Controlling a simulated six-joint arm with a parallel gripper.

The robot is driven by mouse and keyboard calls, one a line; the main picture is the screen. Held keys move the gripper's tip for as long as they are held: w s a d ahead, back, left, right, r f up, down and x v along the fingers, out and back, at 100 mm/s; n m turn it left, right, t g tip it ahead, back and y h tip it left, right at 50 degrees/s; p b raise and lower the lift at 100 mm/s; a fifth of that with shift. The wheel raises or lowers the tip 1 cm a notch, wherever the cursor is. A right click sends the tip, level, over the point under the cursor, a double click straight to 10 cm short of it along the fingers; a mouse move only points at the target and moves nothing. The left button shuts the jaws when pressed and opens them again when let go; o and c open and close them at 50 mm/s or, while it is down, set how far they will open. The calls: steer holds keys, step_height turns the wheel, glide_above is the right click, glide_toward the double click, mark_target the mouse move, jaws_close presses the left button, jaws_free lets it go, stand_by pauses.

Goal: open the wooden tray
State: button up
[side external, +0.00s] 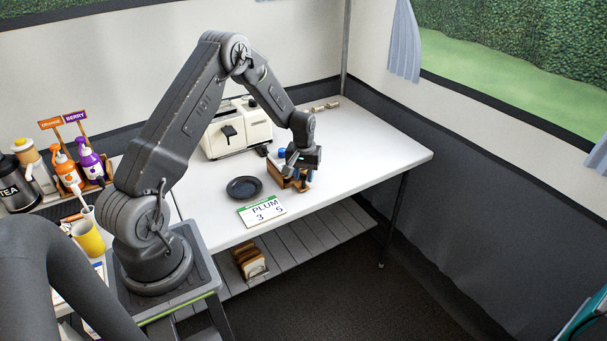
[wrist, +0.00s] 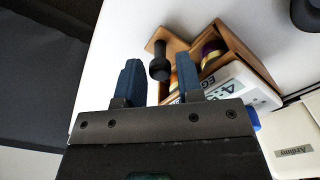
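The wooden tray (side external: 276,177) stands on the white table, under my gripper (side external: 304,172) in the side view. In the wrist view the tray (wrist: 240,48) has thin brown walls and holds round items with gold and purple parts. A black knob (wrist: 160,66) sticks out from the tray's near wooden wall. My gripper (wrist: 158,60) is open, with one blue finger to each side of the knob in the picture. I see a gap at the left finger; I cannot tell whether the right finger touches the knob. The gripper partly hides the tray in the side view.
A white device with lettering (wrist: 232,88) stands against the tray. A cream toaster (side external: 236,132) is behind, a dark plate (side external: 244,188) and a PLUM card (side external: 263,211) are to the left. The table's right part (side external: 375,150) is clear.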

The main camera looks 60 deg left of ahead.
jaws_close()
steer(key=d, duration=0.9)
steer(key=shift+d, duration=0.3)
jaws_free()
